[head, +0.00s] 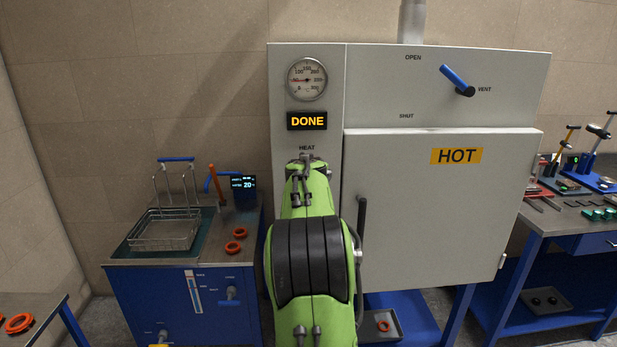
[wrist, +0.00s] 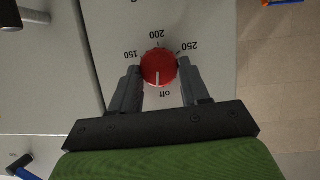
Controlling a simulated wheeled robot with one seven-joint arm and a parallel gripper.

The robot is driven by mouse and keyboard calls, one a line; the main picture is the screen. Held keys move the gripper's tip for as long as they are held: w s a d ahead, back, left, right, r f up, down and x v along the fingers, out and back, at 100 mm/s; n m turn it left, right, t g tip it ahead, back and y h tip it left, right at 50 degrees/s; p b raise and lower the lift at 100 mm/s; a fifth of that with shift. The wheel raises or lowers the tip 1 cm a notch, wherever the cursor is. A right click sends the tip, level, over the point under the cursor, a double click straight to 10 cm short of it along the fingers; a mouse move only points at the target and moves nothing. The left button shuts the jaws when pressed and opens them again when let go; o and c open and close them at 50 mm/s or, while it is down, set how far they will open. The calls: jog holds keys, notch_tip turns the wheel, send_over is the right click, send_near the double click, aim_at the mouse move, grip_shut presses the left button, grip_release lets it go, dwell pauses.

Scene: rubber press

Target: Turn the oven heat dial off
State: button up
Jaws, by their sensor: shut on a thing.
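The heat dial (wrist: 158,62) is a red round knob with a white pointer line. It sits on the oven's grey front (head: 390,85). The wrist view shows the panel upside down. The labels 150, 200, 250 and "off" (wrist: 166,94) ring the dial, and the white line points down in the picture, toward or very near "off". My gripper (wrist: 159,68) is shut on the dial, one dark finger against each side. In the head view my green arm hides the dial and gripper, below the HEAT label (head: 307,148).
A round gauge (head: 306,80) and a DONE display (head: 307,121) are above my arm. The oven door (head: 430,215) with a HOT sign is shut; its dark handle (head: 361,215) stands close to my arm. A blue vent lever (head: 456,79) is upper right. A blue bench (head: 185,290) stands left.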

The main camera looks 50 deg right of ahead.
jog(key=shift+w+a+f+n+g, duration=0.1)
jog(key=shift+f+n+g, duration=0.25)
jog(key=shift+n, duration=0.25)
dwell(0.3)
jog(key=o, duration=1.1)
jog(key=shift+r+h, duration=0.1)
jog(key=shift+h, duration=0.2)
jog(key=shift+c, duration=0.2)
jog(key=shift+r, duration=0.1)
jog(key=b+v, duration=0.1)
jog(key=v, duration=1.4)
jog(key=shift+s+a+b, duration=0.2)
jog(key=shift+a+b, duration=0.05)
jog(key=shift+b, duration=0.05)
